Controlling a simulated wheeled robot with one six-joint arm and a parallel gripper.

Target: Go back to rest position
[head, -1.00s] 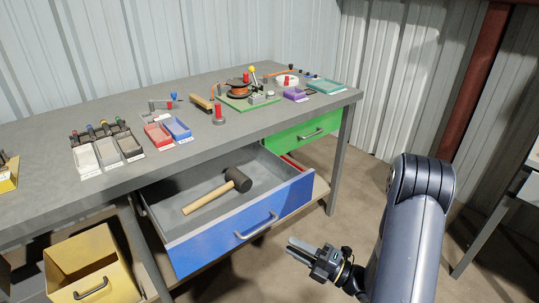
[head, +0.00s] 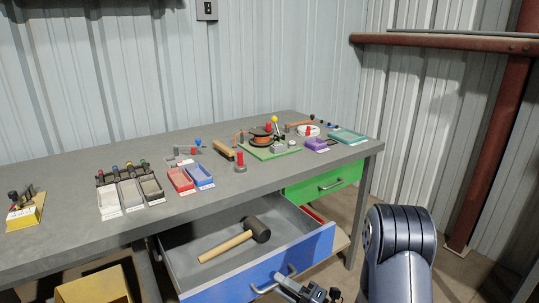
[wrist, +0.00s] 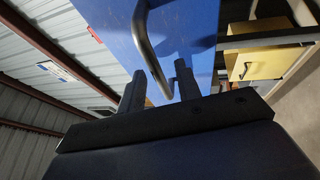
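My gripper (head: 290,284) is at the bottom edge of the head view, in front of the blue drawer (head: 312,250). Its lower part is cut off there. In the wrist view its two fingers (wrist: 159,82) stand apart with nothing held between them. The drawer's grey handle (wrist: 150,45) shows beyond and between the fingertips. I cannot tell how wide the gap to the handle is. The blue drawer is pulled out, and a mallet (head: 232,240) with a black head and wooden handle lies in it.
The grey workbench (head: 85,232) holds small trays, a red bin (head: 181,180), a blue bin (head: 200,176) and a green board with a spool (head: 262,138). A shut green drawer (head: 322,184) is at right. Floor is free right of the bench.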

